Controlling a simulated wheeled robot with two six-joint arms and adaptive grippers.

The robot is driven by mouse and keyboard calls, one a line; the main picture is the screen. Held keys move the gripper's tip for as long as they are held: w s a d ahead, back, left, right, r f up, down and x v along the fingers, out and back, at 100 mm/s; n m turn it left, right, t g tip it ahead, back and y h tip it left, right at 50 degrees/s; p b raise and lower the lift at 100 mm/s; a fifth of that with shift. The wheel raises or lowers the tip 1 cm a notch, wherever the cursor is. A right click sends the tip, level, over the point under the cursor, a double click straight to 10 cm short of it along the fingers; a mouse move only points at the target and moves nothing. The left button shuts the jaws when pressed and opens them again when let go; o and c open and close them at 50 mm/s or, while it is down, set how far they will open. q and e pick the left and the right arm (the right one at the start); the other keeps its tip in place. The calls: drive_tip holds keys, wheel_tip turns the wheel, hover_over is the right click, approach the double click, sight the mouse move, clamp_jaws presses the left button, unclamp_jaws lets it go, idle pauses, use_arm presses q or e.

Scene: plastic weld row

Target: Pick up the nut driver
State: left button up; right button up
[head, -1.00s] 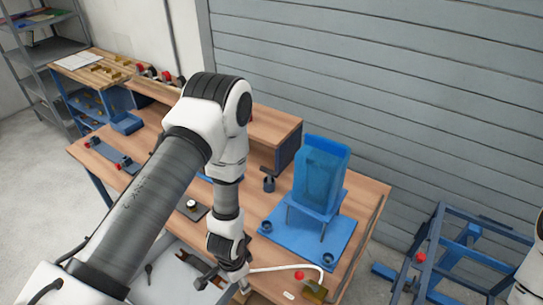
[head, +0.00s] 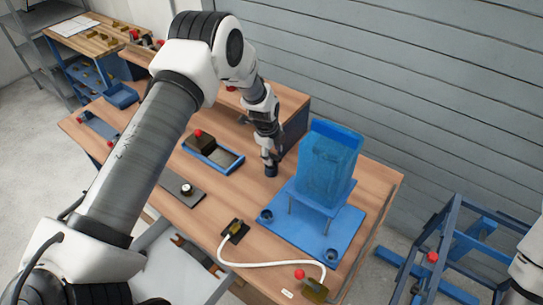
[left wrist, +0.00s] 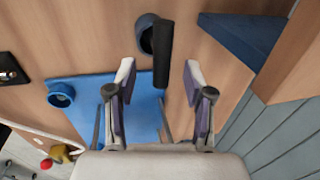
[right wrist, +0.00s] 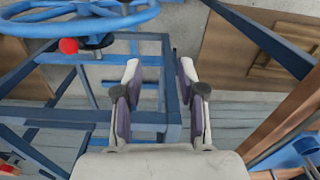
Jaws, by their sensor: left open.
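A black upright handle, which looks like the nut driver (left wrist: 163,50), stands in a dark blue cup (left wrist: 146,33) in the left wrist view. In the head view the cup (head: 271,169) is on the bench left of the blue fixture, and my gripper hides most of the handle. My left gripper (left wrist: 158,78) is open, pointing down over the handle, which shows between and just beyond its fingertips. No grip on it shows. My right gripper (right wrist: 159,82) is open and empty, away from the bench, over a blue frame.
A blue fixture plate (head: 288,232) with a translucent blue tank (head: 328,165) stands just right of the cup. A raised wooden shelf (head: 291,100) is behind it. A white cable (head: 265,265) lies at the front. A blue tray (head: 225,160) is to the left.

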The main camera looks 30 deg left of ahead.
sight(273, 154)
use_arm(q)
drive_tip(key=shift+w+f, duration=0.2)
drive_tip(key=shift+f, duration=0.45)
drive_tip(key=shift+w+f, duration=0.2)
drive_tip(key=shift+f, duration=0.4)
drive_tip(key=shift+w+a+f, duration=0.1)
drive_tip(key=shift+f, duration=0.1)
drive_tip(key=shift+r, duration=0.2)
clamp_jaws()
use_arm(e)
drive_tip(key=shift+w+r, duration=0.1)
drive_tip(key=shift+r, duration=0.35)
